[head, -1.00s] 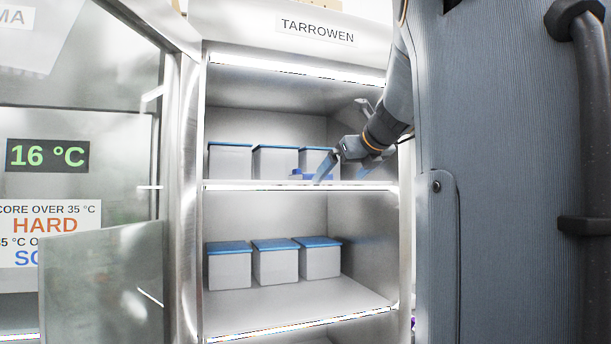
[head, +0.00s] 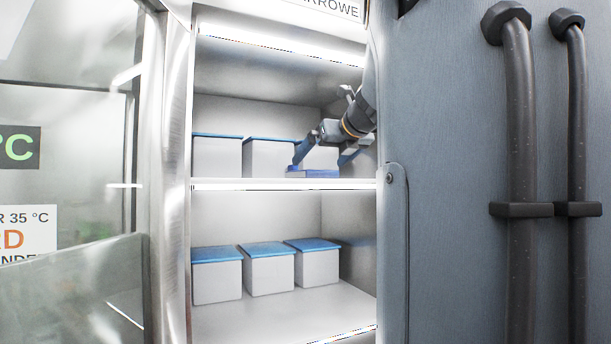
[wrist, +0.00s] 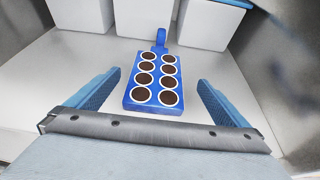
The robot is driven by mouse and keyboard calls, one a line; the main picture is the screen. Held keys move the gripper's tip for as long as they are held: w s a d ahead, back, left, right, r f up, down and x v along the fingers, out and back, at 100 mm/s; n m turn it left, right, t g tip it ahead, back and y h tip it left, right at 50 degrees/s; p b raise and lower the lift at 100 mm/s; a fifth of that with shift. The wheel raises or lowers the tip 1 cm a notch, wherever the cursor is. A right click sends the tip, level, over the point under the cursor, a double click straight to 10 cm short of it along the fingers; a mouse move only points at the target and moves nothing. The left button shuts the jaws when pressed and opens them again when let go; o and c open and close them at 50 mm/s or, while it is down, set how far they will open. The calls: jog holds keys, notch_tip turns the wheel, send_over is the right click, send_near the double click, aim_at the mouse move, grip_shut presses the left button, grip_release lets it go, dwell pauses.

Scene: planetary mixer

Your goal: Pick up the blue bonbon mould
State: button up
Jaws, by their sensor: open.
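The blue bonbon mould (wrist: 154,82) lies flat on the cabinet's upper shelf, with dark filled round cavities in two rows and a small tab at its far end. It also shows edge-on in the head view (head: 313,173). My gripper (wrist: 160,85) is open and empty, with one blue finger on each side of the mould's near part. A gap shows between each finger and the mould in the wrist view. In the head view my gripper (head: 325,160) is inside the upper compartment, and I cannot tell its exact height over the shelf.
White tubs with blue lids (head: 268,158) stand behind the mould on the upper shelf (head: 240,184). Several similar tubs (head: 268,269) stand on the lower shelf. The metal cabinet side wall is close to the right of my gripper. A glass door (head: 70,120) is at left.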

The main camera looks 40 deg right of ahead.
jog(key=x, duration=0.2)
jog(key=p+x, duration=0.1)
jog(key=x, duration=0.1)
jog(key=p+x, duration=0.1)
jog(key=x, duration=0.1)
jog(key=shift+w+a+f, duration=0.15)
jog(key=shift+w+a, duration=0.05)
jog(key=shift+w, duration=0.05)
jog(key=c, duration=1.2)
jog(key=shift+c, duration=0.5)
